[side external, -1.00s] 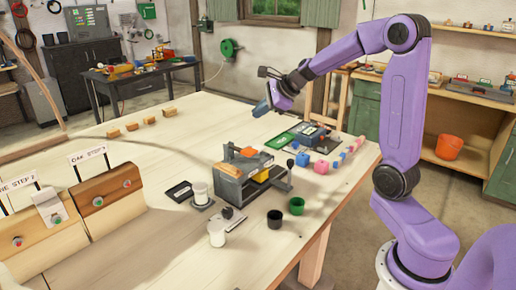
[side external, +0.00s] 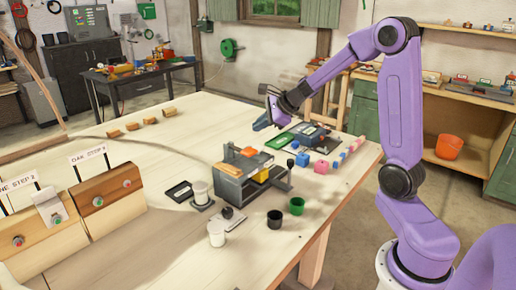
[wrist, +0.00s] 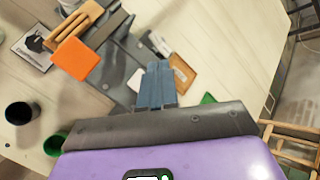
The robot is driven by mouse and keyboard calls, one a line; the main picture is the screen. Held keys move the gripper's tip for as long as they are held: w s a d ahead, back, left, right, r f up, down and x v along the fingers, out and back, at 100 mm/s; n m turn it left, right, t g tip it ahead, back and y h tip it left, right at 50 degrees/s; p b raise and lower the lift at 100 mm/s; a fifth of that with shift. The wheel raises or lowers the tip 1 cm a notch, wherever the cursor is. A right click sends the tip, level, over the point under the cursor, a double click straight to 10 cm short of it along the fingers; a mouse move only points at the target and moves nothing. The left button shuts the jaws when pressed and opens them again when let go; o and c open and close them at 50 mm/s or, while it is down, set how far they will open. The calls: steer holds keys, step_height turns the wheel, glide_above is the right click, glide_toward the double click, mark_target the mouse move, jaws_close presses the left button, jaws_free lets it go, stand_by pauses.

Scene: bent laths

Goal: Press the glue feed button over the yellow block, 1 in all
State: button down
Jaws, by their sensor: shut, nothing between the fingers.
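A yellow block (side external: 262,176) shows inside the grey press-like fixture (side external: 229,186) on the bench in the side view. An orange plate (side external: 249,152) sits on top of this fixture and also shows in the wrist view (wrist: 75,60). I cannot make out the glue feed button for certain in either view. My gripper (side external: 262,124) is shut and empty, its blue fingers pointing down above the bench, beyond the fixture and apart from it. The shut fingers also show in the wrist view (wrist: 155,85). The yellow block is not clearly visible there.
A dark machine with a green plate (side external: 283,140) stands close to the gripper's right. Blue and pink blocks (side external: 321,167) lie in a row. A black cup (side external: 274,219) and a green cup (side external: 296,206) stand nearer.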

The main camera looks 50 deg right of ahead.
mark_target(255, 147)
steer(key=shift+f, duration=1.95)
steer(key=shift+f, duration=0.15)
stand_by(0.6)
steer(key=shift+f, duration=0.35)
steer(key=shift+s+f, duration=0.1)
steer(key=shift+f, duration=0.65)
stand_by(1.0)
steer(key=shift+r, duration=1.2)
steer(key=shift+r, duration=2.5)
